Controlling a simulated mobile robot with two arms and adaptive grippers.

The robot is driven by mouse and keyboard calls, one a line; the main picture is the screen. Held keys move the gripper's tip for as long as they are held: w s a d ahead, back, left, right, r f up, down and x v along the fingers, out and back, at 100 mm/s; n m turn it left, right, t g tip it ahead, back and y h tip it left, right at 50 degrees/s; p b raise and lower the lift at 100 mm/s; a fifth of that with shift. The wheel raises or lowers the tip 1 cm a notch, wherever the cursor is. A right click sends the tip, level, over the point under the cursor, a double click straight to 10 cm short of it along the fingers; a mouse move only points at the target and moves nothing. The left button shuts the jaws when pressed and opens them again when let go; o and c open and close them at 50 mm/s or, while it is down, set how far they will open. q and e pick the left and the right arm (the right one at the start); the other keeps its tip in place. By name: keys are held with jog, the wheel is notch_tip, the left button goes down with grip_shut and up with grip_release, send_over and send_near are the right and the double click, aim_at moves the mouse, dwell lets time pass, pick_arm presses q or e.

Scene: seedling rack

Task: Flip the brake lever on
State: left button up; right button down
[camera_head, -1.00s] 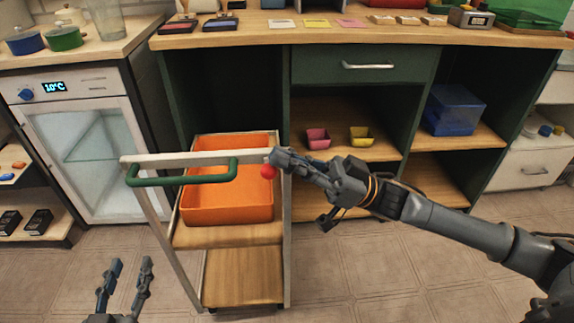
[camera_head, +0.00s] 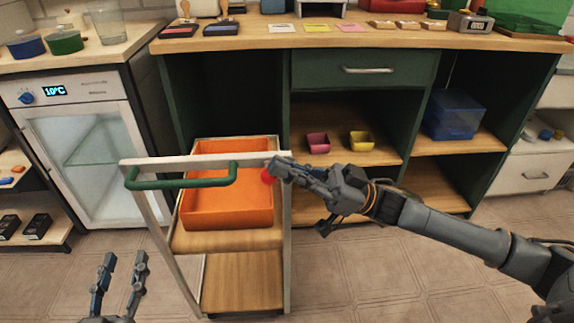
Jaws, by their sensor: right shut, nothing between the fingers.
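The brake lever shows as a red knob (camera_head: 267,176) at the right end of the cart's top bar. The cart (camera_head: 200,160) has a pale frame, a green handle (camera_head: 185,180) and wooden shelves. My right gripper (camera_head: 276,168) is shut and empty, with its fingertips right at the red knob, partly covering it. Whether they touch it I cannot tell. The rest of the lever is hidden behind the fingers. My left gripper (camera_head: 120,266) is open and empty, low at the left in front of the cart.
An orange bin (camera_head: 230,205) sits on the cart's upper shelf. Behind the cart stands a green cabinet (camera_head: 420,70) with pink (camera_head: 318,142) and yellow (camera_head: 361,140) pots on its shelf. A small fridge (camera_head: 85,150) stands at the left. The floor at the front right is clear.

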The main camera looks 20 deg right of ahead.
pick_arm(q)
jog(key=s+r+t+h+b, duration=0.2)
jog(key=r+t, duration=0.4)
jog(key=r, duration=0.3)
jog(key=shift+s+d+r, duration=0.15)
jog(key=shift+s+d, duration=0.1)
jog(key=shift+s, duration=0.4)
pick_arm(e)
jog(key=f+n+g, duration=0.1)
jog(key=n+g, duration=0.1)
jog(key=n, duration=0.1)
jog(key=f+n+g, duration=0.1)
jog(key=n+g, duration=0.1)
jog(key=n, duration=0.1)
jog(key=s+f+n+g, duration=0.1)
jog(key=n+g, duration=0.1)
jog(key=n, duration=0.1)
jog(key=shift+a, duration=0.15)
